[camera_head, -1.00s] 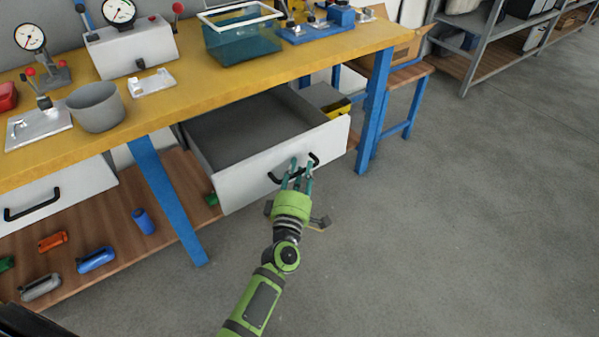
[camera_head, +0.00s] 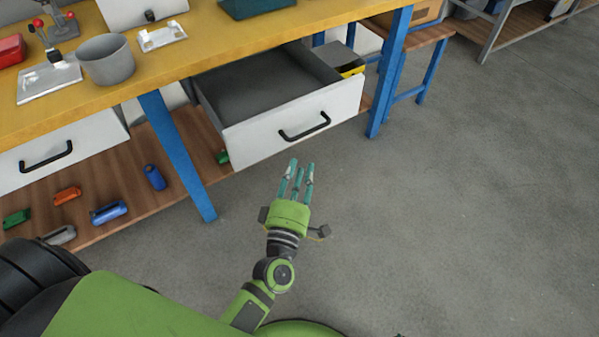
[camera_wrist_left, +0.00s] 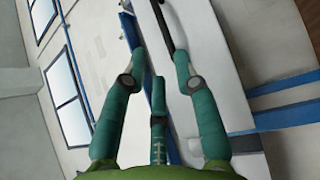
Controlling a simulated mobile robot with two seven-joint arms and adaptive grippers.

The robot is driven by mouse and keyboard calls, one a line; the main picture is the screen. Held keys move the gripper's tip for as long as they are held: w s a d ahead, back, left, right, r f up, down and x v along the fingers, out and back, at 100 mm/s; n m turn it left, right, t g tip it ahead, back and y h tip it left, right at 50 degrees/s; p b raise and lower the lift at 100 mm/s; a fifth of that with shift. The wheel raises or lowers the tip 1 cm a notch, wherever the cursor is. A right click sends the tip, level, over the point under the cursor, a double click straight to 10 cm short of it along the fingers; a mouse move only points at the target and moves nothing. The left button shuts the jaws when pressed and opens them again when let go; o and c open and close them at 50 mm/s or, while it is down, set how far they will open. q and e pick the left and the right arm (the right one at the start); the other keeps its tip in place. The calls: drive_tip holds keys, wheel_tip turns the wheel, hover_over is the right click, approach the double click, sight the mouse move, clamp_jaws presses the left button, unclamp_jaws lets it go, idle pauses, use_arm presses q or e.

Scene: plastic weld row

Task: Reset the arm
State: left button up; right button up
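My left gripper (camera_head: 297,175) has three teal fingers, spread apart and empty. It is in front of and below the pulled-out white drawer (camera_head: 250,145), clear of its black handle (camera_head: 304,127). In the left wrist view the spread fingers (camera_wrist_left: 155,70) point toward the white drawer front (camera_wrist_left: 215,70), and part of the black handle (camera_wrist_left: 163,22) shows beyond them. My right gripper is in neither view.
The yellow workbench (camera_head: 200,62) with blue legs holds a grey pot (camera_head: 106,62) and a red box. A second, shut drawer (camera_head: 75,145) is at left. A wooden lower shelf (camera_head: 130,208) carries several coloured items. The grey floor (camera_head: 450,220) at right is clear.

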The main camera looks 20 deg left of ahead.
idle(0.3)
